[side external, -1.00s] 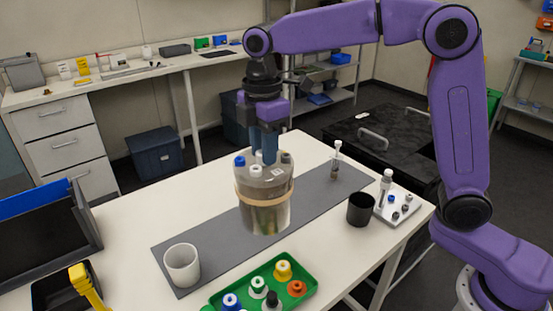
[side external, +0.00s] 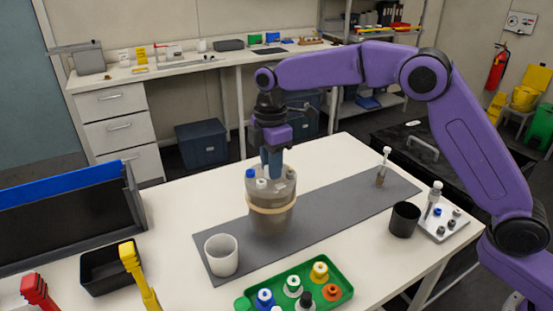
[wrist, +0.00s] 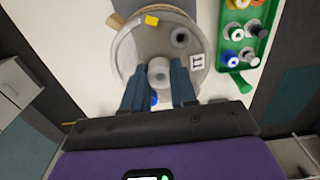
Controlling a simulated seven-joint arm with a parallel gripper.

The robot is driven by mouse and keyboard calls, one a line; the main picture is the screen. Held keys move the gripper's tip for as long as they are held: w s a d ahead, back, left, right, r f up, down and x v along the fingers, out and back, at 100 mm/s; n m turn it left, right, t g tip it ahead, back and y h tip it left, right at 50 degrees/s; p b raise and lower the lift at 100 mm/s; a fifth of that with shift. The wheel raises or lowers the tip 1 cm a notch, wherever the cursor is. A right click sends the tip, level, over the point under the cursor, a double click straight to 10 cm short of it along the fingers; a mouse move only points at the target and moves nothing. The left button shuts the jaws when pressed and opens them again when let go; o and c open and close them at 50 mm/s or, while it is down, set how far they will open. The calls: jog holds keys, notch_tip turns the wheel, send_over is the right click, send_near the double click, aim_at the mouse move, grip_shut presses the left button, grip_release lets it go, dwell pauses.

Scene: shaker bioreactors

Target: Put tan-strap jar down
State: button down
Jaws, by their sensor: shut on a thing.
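The tan-strap jar (side external: 271,218) is a grey cylindrical vessel with a tan band (side external: 271,203) and ports on its lid. It looks upright over the grey mat (side external: 335,205), right of and behind the white cup (side external: 221,257). I cannot tell whether its base touches the mat. My gripper (side external: 271,172) is above the lid, fingers pointing down, shut on the jar's central port. In the wrist view, my gripper (wrist: 160,88) has its two blue fingers either side of the grey port (wrist: 159,70). The lid (wrist: 135,50) also shows a yellow tag and a label.
A green tray (side external: 340,291) of coloured caps is in front. A black cup (side external: 404,219), a small rack (side external: 442,225) and a pipette-like item (side external: 383,168) stand to the right. A black bin (side external: 108,268) is at left. The mat's middle right is free.

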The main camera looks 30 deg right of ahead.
jog(key=shift+w+a+f, duration=0.1)
jog(key=shift+w+f, duration=0.05)
jog(key=shift+f, duration=0.7)
jog(key=shift+w+a+f, duration=0.1)
jog(key=shift+f, duration=0.85)
jog(key=c, duration=0.9)
grip_release()
jog(key=shift+d+f, duration=0.1)
jog(key=shift+f, duration=0.05)
notch_tip(320, 180, up, 12)
jog(key=shift+r, duration=0.2)
jog(key=shift+s, duration=0.1)
